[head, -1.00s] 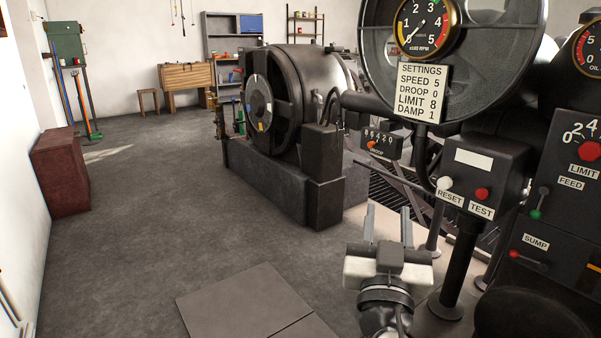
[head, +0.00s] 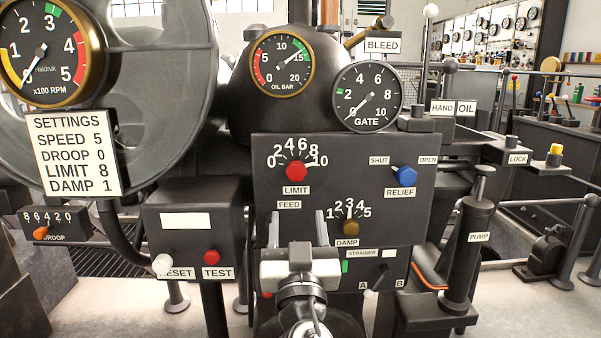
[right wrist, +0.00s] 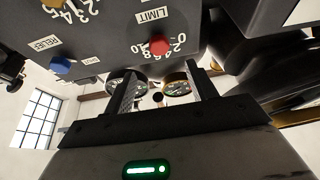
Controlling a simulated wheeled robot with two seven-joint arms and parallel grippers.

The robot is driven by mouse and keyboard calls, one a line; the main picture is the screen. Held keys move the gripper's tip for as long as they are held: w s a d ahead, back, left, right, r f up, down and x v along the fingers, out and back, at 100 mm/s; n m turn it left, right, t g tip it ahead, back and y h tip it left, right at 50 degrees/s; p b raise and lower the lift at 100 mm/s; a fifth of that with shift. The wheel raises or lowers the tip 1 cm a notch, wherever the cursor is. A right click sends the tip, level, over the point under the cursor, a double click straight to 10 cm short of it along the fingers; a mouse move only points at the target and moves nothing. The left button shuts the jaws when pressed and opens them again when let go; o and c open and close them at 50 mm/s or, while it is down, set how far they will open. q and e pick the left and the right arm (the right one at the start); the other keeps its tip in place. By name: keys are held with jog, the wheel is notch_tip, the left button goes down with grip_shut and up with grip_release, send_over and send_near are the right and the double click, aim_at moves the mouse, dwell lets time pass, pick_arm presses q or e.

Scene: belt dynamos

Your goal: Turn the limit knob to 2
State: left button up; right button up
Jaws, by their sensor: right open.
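The limit knob (head: 296,170) is a round red knob on a dark panel (head: 345,215), with a scale from 0 to 10 arched above it and a LIMIT label below. I cannot tell clearly which number it points at. The knob also shows in the right wrist view (right wrist: 159,45), upside down, beyond the fingers. My right gripper (head: 297,216) is open and empty, below the knob in the head view and apart from it. Its two fingers also show in the right wrist view (right wrist: 160,76). My left gripper is not in view.
A settings card (head: 73,154) reads LIMIT 8. On the same panel are a blue relief knob (head: 404,175) and a brown damp knob (head: 350,227). A reset/test box (head: 193,230) stands to the left, a pump (head: 468,250) to the right. Gauges sit above the panel.

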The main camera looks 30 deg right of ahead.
aim_at(297, 177)
jog(key=p+x, duration=0.1)
jog(key=x, duration=0.9)
jog(key=shift+w+d, duration=0.1)
jog(key=shift+d, duration=0.15)
jog(key=shift+w+d+r, duration=0.3)
jog(key=shift+w+d, duration=0.05)
jog(key=shift+w, duration=0.2)
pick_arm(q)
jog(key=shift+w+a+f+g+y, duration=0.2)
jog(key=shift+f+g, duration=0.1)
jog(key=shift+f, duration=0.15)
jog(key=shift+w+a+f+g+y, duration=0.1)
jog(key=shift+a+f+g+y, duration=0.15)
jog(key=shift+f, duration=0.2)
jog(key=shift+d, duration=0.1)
pick_arm(e)
jog(key=shift+c, duration=0.4)
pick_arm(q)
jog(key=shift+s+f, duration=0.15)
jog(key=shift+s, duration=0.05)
pick_arm(e)
jog(key=c, duration=0.9)
